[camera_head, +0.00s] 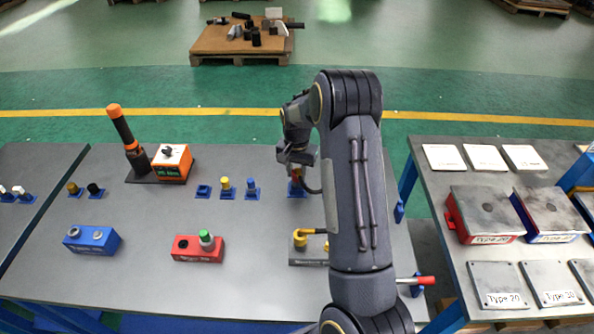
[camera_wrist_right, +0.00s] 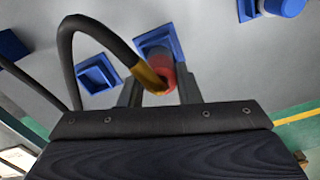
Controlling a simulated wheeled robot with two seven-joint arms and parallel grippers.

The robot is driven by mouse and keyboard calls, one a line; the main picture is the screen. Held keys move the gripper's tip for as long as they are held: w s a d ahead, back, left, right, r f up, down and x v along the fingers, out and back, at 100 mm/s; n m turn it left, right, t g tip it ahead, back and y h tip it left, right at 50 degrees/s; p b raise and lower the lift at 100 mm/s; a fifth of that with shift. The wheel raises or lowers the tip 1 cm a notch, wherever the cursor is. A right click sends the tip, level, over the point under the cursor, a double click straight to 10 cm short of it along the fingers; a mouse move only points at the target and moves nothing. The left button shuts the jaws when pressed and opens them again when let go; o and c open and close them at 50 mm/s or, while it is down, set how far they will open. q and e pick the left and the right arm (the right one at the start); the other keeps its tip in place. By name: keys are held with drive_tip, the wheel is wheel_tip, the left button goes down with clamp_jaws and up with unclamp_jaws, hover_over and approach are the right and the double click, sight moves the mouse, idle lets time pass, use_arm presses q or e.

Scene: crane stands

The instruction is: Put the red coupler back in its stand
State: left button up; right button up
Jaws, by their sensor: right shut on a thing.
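The red coupler (camera_head: 297,174) is at a blue stand (camera_head: 297,192) on the grey table, just left of my dark right arm. My right gripper (camera_head: 300,160) is shut on the coupler from above. In the right wrist view the red coupler (camera_wrist_right: 165,78) sits between the two fingers (camera_wrist_right: 160,90), with a yellow-ended black hose (camera_wrist_right: 85,28) curving from it. The blue stand (camera_wrist_right: 152,36) shows right behind the coupler. I cannot tell whether the coupler is seated in it. My left gripper is not in view.
An orange box (camera_head: 172,163), a blue block (camera_head: 92,239) and a red block (camera_head: 198,249) are on the table. Another table (camera_head: 450,190) is at right.

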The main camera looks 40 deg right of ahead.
drive_tip(key=shift+f+b, duration=0.95)
drive_tip(key=shift+f, duration=0.45)
